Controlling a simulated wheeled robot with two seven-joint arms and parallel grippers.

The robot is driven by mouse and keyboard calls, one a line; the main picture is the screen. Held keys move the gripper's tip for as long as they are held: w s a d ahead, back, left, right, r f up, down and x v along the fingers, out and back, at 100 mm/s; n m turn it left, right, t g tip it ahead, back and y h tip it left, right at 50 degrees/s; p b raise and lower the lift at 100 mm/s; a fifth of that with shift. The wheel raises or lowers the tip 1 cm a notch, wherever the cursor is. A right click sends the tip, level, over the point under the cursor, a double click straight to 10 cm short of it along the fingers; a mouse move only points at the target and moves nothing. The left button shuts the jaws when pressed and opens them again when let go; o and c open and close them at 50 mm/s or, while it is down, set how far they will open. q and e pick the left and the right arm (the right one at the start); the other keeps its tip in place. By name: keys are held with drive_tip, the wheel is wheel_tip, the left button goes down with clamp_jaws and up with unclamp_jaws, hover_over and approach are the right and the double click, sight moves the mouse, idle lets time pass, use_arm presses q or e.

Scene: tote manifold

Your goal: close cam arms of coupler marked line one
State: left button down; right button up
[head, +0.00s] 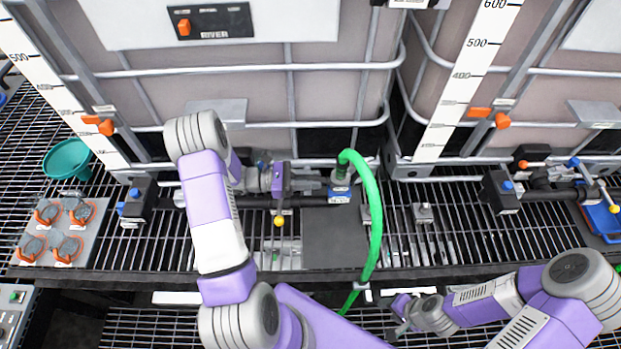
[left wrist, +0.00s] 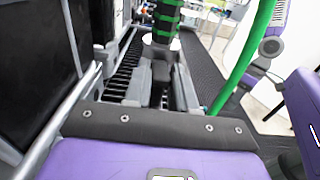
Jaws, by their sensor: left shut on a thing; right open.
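The green hose (head: 372,215) ends at a coupler (head: 340,180) with grey metal and a blue label at its base; the label is too small to read. My left gripper (head: 322,183) reaches in from the left at the coupler. In the left wrist view its dark fingers (left wrist: 158,72) are close together at the base of the upright, green-banded coupler (left wrist: 164,28). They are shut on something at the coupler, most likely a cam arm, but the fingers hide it. The cam arms' positions cannot be made out. My right gripper (head: 400,325) is open and empty, low in front of the rack edge.
Caged tanks with level scales (head: 470,65) stand behind. A valve handle with a yellow ball (head: 279,221) hangs near my left gripper. Orange-ringed caps lie on a grey plate (head: 92,213) at left, near a teal funnel (head: 67,159). The grating (head: 530,235) at right has free room.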

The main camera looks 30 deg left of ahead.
sight(321, 179)
use_arm(q)
drive_tip(key=shift+r+y+p, duration=0.4)
drive_tip(key=shift+p, duration=0.15)
drive_tip(key=r+g+y+p, duration=0.1)
drive_tip(key=y+p, duration=0.1)
drive_tip(key=p, duration=0.1)
drive_tip(key=d+r+g+y+p, duration=0.1)
drive_tip(key=g+y+p, duration=0.1)
drive_tip(key=p, duration=0.1)
drive_tip(key=w+r+g+y+p, duration=0.1)
drive_tip(key=y+p, duration=0.2)
drive_tip(key=p, duration=0.1)
drive_tip(key=shift+d+g, duration=0.4)
drive_tip(key=shift+w+d+g+y+p, duration=0.25)
drive_tip(key=shift+g+y+p, duration=0.25)
drive_tip(key=shift+y+p, duration=0.35)
drive_tip(key=shift+d+y, duration=0.1)
drive_tip(key=shift+y, duration=0.25)
drive_tip(key=c, duration=1)
unclamp_jaws()
